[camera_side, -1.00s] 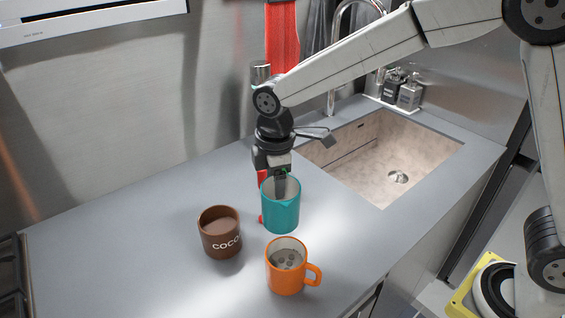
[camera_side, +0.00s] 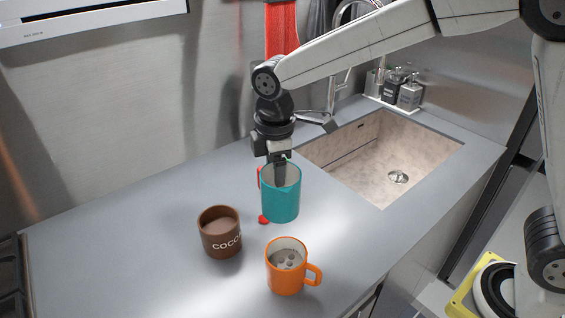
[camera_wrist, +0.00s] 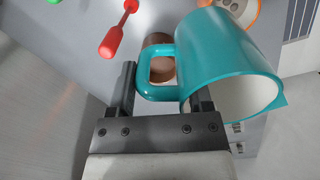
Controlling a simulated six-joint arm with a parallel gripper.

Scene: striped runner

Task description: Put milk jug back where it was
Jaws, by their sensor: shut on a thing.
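The teal milk jug (camera_side: 281,200) is upright in the side view, near the middle of the counter and behind the orange mug. My gripper (camera_side: 279,170) is at its rear rim and shut on it. The jug appears raised a little above the counter. In the wrist view the jug (camera_wrist: 225,60) fills the right side, tilted in the picture, with its handle (camera_wrist: 146,72) between my fingers (camera_wrist: 162,92). The exact contact is partly hidden.
A brown cocoa mug (camera_side: 220,235) stands left of the jug, and an orange mug (camera_side: 287,272) in front. A red utensil (camera_wrist: 118,30) lies behind the jug, partly hidden in the side view. The sink (camera_side: 385,150) is at the right. The left counter is clear.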

